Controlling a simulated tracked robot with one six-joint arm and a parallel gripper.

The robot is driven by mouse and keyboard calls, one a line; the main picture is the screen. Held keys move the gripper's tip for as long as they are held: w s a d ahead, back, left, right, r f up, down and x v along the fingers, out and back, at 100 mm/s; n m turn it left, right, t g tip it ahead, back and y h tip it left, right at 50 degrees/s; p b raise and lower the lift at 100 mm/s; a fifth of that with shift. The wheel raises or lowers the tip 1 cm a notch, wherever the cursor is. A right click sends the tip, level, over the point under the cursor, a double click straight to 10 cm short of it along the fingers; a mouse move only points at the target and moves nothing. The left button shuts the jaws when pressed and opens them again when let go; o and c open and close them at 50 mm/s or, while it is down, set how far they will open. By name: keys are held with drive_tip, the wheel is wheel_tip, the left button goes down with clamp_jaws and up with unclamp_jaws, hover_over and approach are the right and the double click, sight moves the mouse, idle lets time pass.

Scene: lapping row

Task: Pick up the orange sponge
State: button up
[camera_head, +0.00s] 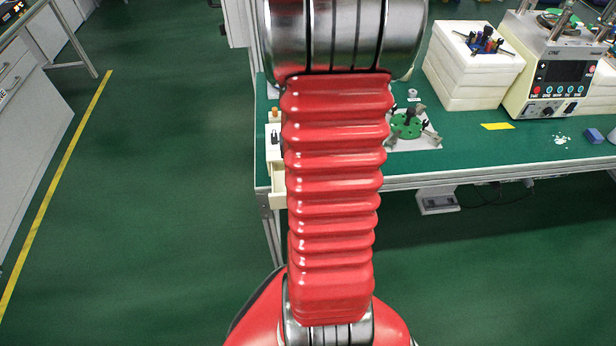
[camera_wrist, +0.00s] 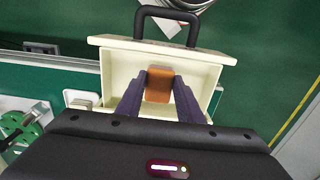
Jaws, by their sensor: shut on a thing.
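The orange sponge (camera_wrist: 159,79) is between the two dark fingers of my gripper (camera_wrist: 159,92) in the wrist view. The fingers are shut on it. The sponge is over or inside an open cream drawer (camera_wrist: 207,68) with a black handle (camera_wrist: 167,13). I cannot tell whether it touches the drawer bottom. In the head view my red arm hides the gripper and the sponge. Part of a cream drawer (camera_head: 277,198) shows left of my arm, at the table's end.
Open green floor (camera_head: 165,190) lies to the left, with a yellow line (camera_head: 55,185).

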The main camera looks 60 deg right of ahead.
wheel_tip(320, 180, up, 7)
drive_tip(key=shift+r, duration=0.1)
idle(0.6)
drive_tip(key=o, duration=0.6)
drive_tip(key=c, duration=0.4)
